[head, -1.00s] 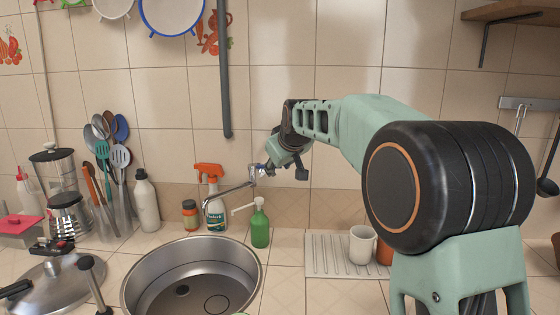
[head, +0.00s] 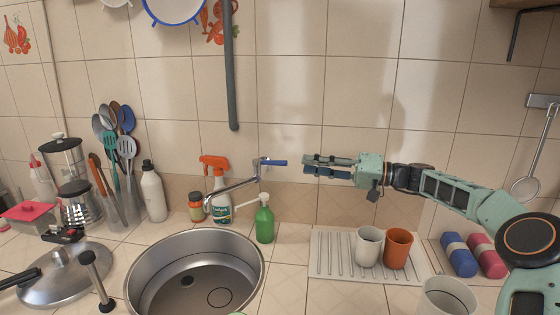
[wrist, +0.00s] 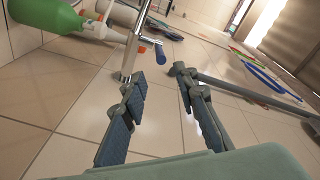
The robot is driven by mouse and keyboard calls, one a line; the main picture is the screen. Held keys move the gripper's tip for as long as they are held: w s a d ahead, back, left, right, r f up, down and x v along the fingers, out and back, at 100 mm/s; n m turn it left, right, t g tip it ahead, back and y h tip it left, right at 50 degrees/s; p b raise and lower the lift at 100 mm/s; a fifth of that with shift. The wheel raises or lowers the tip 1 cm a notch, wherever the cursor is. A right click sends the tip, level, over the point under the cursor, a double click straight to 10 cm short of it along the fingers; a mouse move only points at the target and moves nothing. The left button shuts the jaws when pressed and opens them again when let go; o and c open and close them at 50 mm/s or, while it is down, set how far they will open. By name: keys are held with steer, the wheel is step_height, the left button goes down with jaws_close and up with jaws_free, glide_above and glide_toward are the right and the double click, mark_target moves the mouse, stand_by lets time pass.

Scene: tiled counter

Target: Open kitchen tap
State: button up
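The kitchen tap (head: 240,186) is a chrome wall tap with a long spout over the sink. Its blue lever (head: 274,162) sticks out to the right. My gripper (head: 306,165) is to the right of the lever at about the same height, fingers pointing left, with a small gap between. In the wrist view my gripper (wrist: 158,77) is open and empty, its two fingers apart. The tap (wrist: 133,45) and its blue-tipped lever (wrist: 160,52) lie just beyond the fingertips, nearer the left finger. No water shows from the spout.
A steel sink (head: 258,262) is below the spout. A green soap bottle (head: 265,224) and an orange-topped spray bottle (head: 220,208) stand close to the tap. A drying rack (head: 325,262) with a white cup (head: 368,247) and an orange cup (head: 397,250) is below my arm.

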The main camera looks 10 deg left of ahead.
mark_target(277, 162)
steer(key=a, duration=0.3)
steer(key=a+p, duration=0.1)
steer(key=a, duration=0.3)
steer(key=w+a, duration=0.1)
steer(key=a, duration=0.2)
steer(key=shift+w+a, duration=0.1)
steer(key=shift+a, duration=0.05)
steer(key=shift+c, duration=0.5)
steer(key=shift+f, duration=0.1)
jaws_close()
